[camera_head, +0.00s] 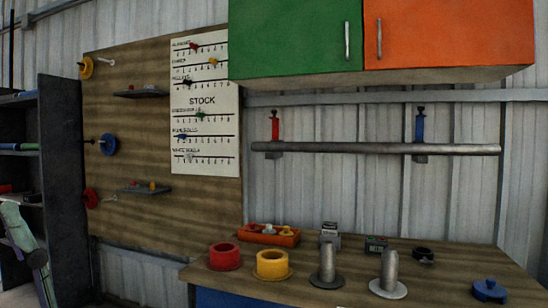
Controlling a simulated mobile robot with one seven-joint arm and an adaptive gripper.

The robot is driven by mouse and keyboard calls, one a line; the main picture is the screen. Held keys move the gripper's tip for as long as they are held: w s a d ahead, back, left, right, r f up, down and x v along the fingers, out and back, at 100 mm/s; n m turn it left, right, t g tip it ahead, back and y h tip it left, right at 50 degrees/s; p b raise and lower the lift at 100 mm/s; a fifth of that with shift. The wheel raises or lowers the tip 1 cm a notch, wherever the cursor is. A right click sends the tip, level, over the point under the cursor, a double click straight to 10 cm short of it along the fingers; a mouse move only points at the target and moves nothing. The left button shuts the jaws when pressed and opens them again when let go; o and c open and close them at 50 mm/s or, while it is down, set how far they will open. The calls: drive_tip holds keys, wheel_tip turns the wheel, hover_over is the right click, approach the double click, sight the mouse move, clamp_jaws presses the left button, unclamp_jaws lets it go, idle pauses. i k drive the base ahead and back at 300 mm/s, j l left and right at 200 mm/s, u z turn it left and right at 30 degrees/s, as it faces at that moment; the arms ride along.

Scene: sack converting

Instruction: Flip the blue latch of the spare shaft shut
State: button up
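The spare shaft (345,148) is a long grey bar lying level along the corrugated wall, below the cupboards. The blue latch (420,127) stands upright above the bar near its right end, with a dark knob on top and a dark bracket below. A red latch (275,127) stands upright in the same way near the left end. Both latches point up and do not lie across the bar. My gripper is not in view, so nothing shows near the latch.
Green (290,40) and orange (450,35) cupboards hang above. Wall space around the blue latch looks clear.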

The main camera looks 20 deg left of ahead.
sight(421, 112)
drive_tip(key=i+l+u, duration=0.25)
drive_tip(key=i, duration=0.4)
drive_tip(key=i+l+u, duration=0.25)
drive_tip(key=i+l, duration=0.25)
drive_tip(key=i, duration=0.1)
